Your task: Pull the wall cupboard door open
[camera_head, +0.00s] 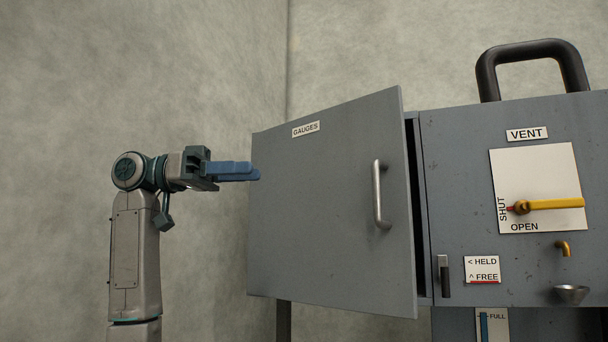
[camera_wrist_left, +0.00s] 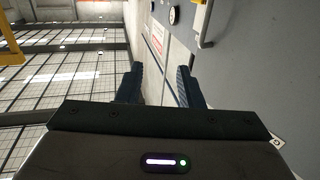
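The grey cupboard door (camera_head: 320,210), labelled GAUGES, stands ajar in the head view. Its right edge is swung out, with a dark gap between it and the cabinet. A vertical bar handle (camera_head: 380,195) is near that edge; it shows in the left wrist view (camera_wrist_left: 205,24) at the top right. My left gripper (camera_head: 240,172) is level with the door's upper half, its blue fingertips overlapping the door's left edge in the picture. It is well left of the handle. Its two fingers (camera_wrist_left: 160,88) are apart and nothing is between them. My right gripper is out of view.
Right of the door is a panel with a yellow VENT lever (camera_head: 550,204), a HELD/FREE latch (camera_head: 444,276), a small spout (camera_head: 564,248) and a funnel (camera_head: 571,293). A black loop handle (camera_head: 532,45) stands on top. A bare wall (camera_head: 200,70) is behind.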

